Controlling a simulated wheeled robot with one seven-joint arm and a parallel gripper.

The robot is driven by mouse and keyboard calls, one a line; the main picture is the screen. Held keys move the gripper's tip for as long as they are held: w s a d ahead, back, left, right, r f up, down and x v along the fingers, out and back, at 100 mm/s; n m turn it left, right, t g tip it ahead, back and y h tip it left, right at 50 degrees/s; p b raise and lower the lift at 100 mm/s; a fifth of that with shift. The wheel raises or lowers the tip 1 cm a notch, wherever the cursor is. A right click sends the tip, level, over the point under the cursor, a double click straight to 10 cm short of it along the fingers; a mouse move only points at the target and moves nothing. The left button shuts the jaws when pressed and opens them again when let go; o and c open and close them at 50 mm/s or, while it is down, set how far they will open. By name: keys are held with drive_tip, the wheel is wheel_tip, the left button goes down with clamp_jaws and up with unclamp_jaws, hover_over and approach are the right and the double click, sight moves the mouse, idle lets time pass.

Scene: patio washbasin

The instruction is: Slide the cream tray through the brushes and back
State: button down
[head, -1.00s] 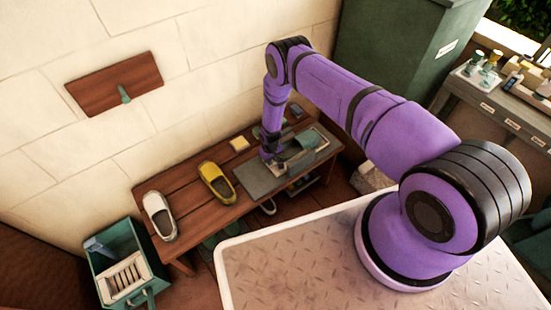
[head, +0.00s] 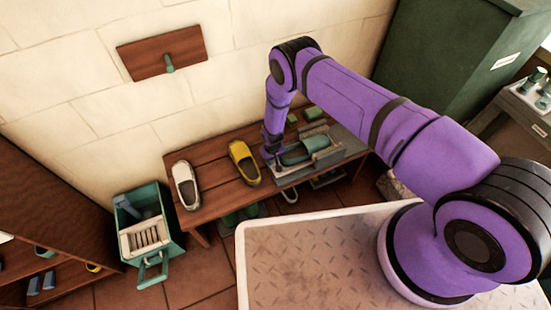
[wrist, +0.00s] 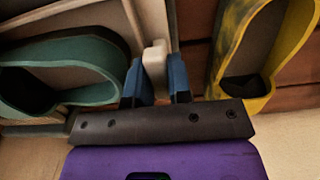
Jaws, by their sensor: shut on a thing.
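The cream tray (head: 322,157) lies on the grey plate (head: 350,143) on the wooden bench and carries a green clog (head: 305,152). My gripper (head: 272,157) is at the tray's left end, mostly hidden by my wrist in the head view. In the wrist view, my gripper's blue fingers (wrist: 155,82) are shut on the tray's cream knob (wrist: 154,60). The green clog also shows there (wrist: 95,85), beside the fingers on the left. I cannot clearly make out the brushes.
A yellow shoe (head: 243,163) stands close left of my gripper and also shows in the wrist view (wrist: 262,105). A white shoe (head: 186,186) is farther left. Small green blocks (head: 313,113) lie behind the plate. A teal crate (head: 163,248) stands at the bench's left.

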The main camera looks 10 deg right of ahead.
drive_tip(key=shift+s+a, duration=0.15)
drive_tip(key=shift+a, duration=0.15)
drive_tip(key=c, duration=1)
unclamp_jaws()
drive_tip(key=shift+c, duration=0.2)
drive_tip(key=shift+r, duration=0.25)
wheel_tip(320, 180, up, 10)
drive_tip(key=shift+r, duration=0.15)
